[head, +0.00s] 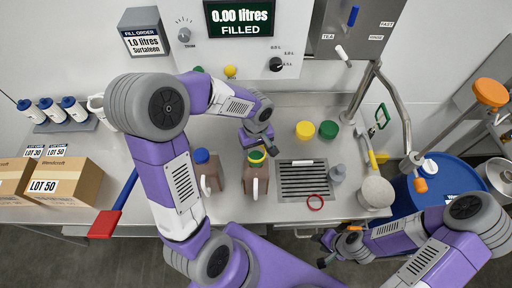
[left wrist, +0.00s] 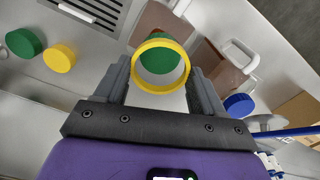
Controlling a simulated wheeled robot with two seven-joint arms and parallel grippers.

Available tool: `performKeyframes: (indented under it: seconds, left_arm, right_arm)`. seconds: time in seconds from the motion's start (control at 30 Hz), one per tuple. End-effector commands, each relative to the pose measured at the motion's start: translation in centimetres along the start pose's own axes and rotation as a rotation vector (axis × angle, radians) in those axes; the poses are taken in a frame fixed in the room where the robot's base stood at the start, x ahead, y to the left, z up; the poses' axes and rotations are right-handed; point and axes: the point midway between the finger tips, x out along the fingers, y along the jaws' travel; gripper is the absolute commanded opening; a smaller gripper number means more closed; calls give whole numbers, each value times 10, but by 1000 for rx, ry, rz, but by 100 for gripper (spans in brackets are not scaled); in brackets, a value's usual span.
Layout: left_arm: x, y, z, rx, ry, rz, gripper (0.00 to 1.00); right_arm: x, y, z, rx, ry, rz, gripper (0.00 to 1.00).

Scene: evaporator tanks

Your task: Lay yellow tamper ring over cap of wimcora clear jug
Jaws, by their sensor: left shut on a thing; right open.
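My left gripper (head: 257,150) is shut on the yellow tamper ring (left wrist: 134,73). The ring also shows in the head view (head: 249,157). A green cap (left wrist: 160,60) shows through the ring in the left wrist view; it tops a brownish jug (head: 256,181) with a pale handle. The ring lines up roughly around the cap, but whether it touches it I cannot tell. A second brownish jug (head: 210,181) with a blue cap (head: 201,155) stands to the left. I cannot read a name on either jug. My right gripper (head: 326,239) is open and empty near the counter's front edge.
Loose yellow (head: 305,130) and green (head: 328,129) caps lie behind the drain grate (head: 303,181). Cartons (head: 67,181) stand at left; a blue drum (head: 440,180) stands at right.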

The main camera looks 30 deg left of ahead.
Motion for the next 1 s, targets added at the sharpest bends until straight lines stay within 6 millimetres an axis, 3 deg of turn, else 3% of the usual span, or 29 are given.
performKeyframes:
  seconds: [0.87,0.9,1.0]
  left_arm:
    - [28,0,0,0,0,0,41]
    - [27,0,0,0,0,0,74]
    - [26,0,0,0,0,0,89]
  right_arm:
    - [25,10,-1,0,0,0,42]
    - [24,9,-1,0,0,0,42]
    - [24,9,-1,0,0,0,42]
